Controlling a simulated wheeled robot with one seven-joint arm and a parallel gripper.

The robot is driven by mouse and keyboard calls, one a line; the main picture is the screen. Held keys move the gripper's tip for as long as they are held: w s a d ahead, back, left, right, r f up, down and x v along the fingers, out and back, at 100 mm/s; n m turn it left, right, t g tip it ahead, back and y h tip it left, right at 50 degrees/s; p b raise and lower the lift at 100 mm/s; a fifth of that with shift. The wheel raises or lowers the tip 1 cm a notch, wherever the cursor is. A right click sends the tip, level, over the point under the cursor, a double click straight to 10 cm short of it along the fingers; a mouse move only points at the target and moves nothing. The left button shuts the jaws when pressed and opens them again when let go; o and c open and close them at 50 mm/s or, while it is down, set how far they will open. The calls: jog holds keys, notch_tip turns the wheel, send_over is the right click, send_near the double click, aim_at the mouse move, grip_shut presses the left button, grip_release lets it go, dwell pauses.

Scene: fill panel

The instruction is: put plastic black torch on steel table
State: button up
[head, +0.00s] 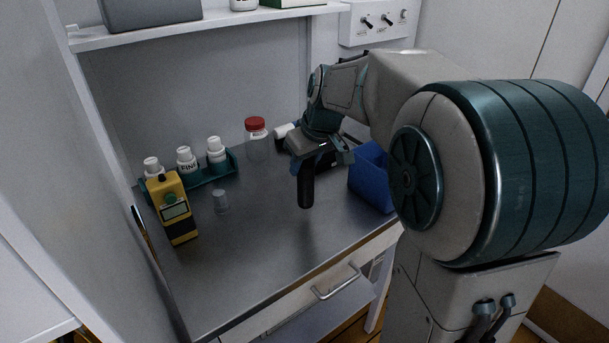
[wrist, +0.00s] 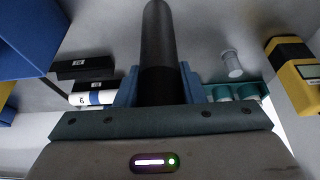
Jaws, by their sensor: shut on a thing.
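The black torch (head: 306,186) is a dark cylinder held in my gripper (head: 317,160), hanging down at a slant over the steel table (head: 262,232) in the head view. In the wrist view the torch (wrist: 157,50) runs up from between the two blue fingers of my gripper (wrist: 160,88), which are shut on it. From these views I cannot tell whether its lower end touches the table. The part of the torch inside the gripper is hidden.
A blue bin (head: 370,180) stands right of the torch. A yellow meter (head: 174,210), a small clear vial (head: 221,202) and a teal rack of white bottles (head: 205,172) are at left. A red-lidded jar (head: 256,135) stands behind. The table's front middle is clear.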

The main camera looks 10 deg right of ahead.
aim_at(306, 174)
jog(key=shift+f, duration=2.05)
jog(key=o, duration=1.2)
jog(key=shift+f, duration=0.15)
jog(key=shift+d+r, duration=0.1)
jog(key=shift+r, duration=0.35)
jog(key=v, duration=1.1)
jog(key=s+f+m, duration=0.1)
jog(key=s+f, duration=0.3)
jog(key=s, duration=0.2)
jog(key=s+a+f+m+g+h, duration=0.1)
jog(key=s+f+m, duration=0.1)
jog(key=s+f, duration=0.2)
jog(key=s+f+m, duration=0.1)
jog(key=s+f, duration=0.4)
jog(key=s, duration=0.4)
jog(key=shift+s+a+g+h, duration=0.2)
jog(key=shift+a+g+h, duration=0.1)
jog(key=shift+a+h, duration=0.1)
jog(key=shift+r+p, duration=0.1)
jog(key=shift+p, duration=0.2)
